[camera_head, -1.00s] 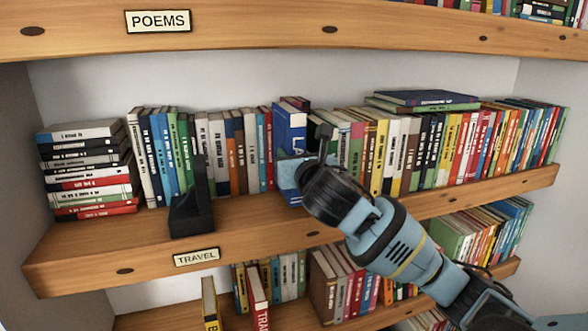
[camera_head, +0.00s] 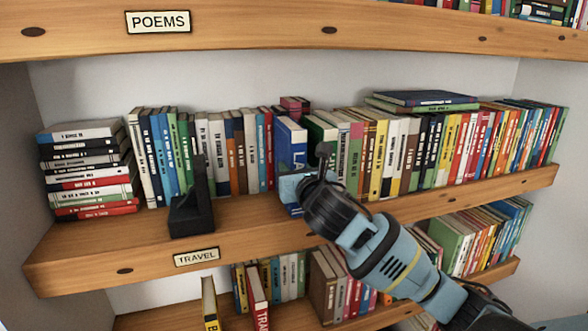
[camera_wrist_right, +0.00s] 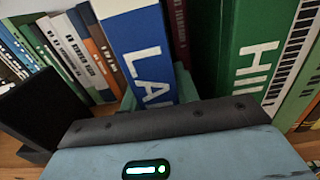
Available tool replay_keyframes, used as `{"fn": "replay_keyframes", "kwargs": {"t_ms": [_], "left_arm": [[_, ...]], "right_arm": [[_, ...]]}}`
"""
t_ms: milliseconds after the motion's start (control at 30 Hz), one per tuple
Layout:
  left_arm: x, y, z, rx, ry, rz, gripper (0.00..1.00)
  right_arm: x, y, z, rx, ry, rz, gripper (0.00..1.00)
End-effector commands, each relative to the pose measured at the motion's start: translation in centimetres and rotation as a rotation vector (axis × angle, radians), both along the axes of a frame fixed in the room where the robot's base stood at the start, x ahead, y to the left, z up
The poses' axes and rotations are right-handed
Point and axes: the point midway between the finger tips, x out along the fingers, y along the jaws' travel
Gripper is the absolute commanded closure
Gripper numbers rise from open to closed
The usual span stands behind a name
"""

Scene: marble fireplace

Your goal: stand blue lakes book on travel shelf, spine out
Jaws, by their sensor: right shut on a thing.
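The blue lakes book (camera_head: 291,145) stands upright on the travel shelf (camera_head: 250,226), in the row between a red book and a green book. Its spine with white letters faces out, and it also shows in the right wrist view (camera_wrist_right: 146,55). My right gripper (camera_head: 302,182) is shut on the lower part of this book; its fingers partly hide the book's base. The travel label (camera_head: 197,257) is on the shelf's front edge. My left gripper is not in view.
A black bookend (camera_head: 192,205) stands at the shelf's front, left of the gripper. A green book (camera_wrist_right: 250,60) stands close on the right. Stacked books (camera_head: 92,170) fill the far left. Bare shelf lies in front of the row.

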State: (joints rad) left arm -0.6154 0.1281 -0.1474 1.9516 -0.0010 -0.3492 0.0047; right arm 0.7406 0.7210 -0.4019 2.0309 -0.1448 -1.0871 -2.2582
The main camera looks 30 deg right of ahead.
Motion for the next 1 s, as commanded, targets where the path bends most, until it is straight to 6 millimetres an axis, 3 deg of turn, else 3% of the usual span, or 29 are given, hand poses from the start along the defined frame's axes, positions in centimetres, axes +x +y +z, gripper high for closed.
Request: {"fn": "replay_keyframes", "kwargs": {"t_ms": [100,133,300,667,1000], "left_arm": [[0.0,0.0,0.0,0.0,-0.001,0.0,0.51],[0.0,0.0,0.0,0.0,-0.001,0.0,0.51],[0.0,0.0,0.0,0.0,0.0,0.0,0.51],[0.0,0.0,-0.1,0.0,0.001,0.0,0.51],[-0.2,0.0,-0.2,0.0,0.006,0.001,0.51]], "right_arm": [[-0.1,0.0,0.1,-0.002,-0.008,-0.001,1.0],[0.0,0.0,-0.2,-0.001,-0.002,-0.001,0.67],[0.0,0.0,-0.2,-0.001,-0.001,-0.001,0.47],[-0.2,0.1,0.1,-0.001,0.0,0.001,0.47],[-5.0,1.2,0.0,-0.004,0.001,0.001,0.47]]}}
